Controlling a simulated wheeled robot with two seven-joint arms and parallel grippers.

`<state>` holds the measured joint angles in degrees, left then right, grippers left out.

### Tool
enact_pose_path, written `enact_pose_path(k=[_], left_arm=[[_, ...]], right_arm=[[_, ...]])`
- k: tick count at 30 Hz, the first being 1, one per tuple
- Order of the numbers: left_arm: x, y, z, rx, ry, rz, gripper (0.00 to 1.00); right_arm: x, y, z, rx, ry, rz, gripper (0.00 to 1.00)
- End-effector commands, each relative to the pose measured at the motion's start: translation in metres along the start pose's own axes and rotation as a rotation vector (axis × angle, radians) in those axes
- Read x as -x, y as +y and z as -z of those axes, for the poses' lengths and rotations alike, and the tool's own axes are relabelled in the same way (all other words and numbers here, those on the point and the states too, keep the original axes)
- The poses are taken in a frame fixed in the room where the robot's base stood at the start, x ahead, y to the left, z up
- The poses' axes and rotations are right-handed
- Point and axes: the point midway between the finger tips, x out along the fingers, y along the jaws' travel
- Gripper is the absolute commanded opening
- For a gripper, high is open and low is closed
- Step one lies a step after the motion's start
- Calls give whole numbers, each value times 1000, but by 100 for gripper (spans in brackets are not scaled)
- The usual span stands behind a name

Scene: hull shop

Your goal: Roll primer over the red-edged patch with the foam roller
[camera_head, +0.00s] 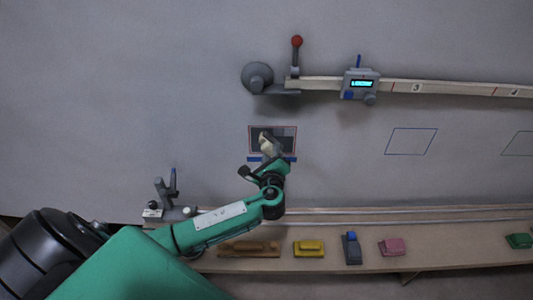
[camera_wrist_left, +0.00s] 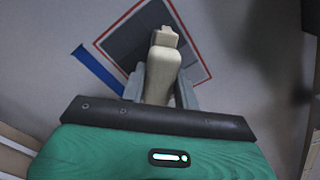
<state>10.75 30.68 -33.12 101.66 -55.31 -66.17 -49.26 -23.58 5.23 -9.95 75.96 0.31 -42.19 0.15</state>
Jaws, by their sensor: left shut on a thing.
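The red-edged patch (camera_head: 288,132) is on the grey hull wall, left of the middle in the head view; it also shows in the left wrist view (camera_wrist_left: 122,42). Its face is mostly dark grey squares, with some lighter areas. My left gripper (camera_head: 268,158) is in front of the patch's lower part, its grey fingers (camera_wrist_left: 157,95) shut on a cream tool, seemingly the foam roller (camera_wrist_left: 162,72). The tool points up the wall and covers part of the patch. I cannot tell whether its tip touches the surface. My right gripper is out of view.
A blue strip (camera_head: 288,159) runs under the patch. Above, a rail (camera_head: 430,88) carries a grey device with a lit display (camera_head: 361,83). A blue outline (camera_head: 411,141) is to the right. The ledge below holds yellow (camera_head: 309,248), grey-blue (camera_head: 351,249) and pink (camera_head: 392,247) blocks.

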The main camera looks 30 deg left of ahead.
Motion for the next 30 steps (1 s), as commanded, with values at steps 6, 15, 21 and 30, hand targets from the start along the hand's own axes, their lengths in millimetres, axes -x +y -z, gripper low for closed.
enact_pose_path(k=[6,15,21,30], left_arm=[[0,-13,12,2,0,1,11],[0,-22,22,3,-1,0,11],[0,-33,32,2,-1,1,11],[0,-43,42,2,0,1,11]], right_arm=[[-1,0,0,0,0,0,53],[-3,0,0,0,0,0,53],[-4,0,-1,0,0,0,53],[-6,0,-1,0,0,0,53]])
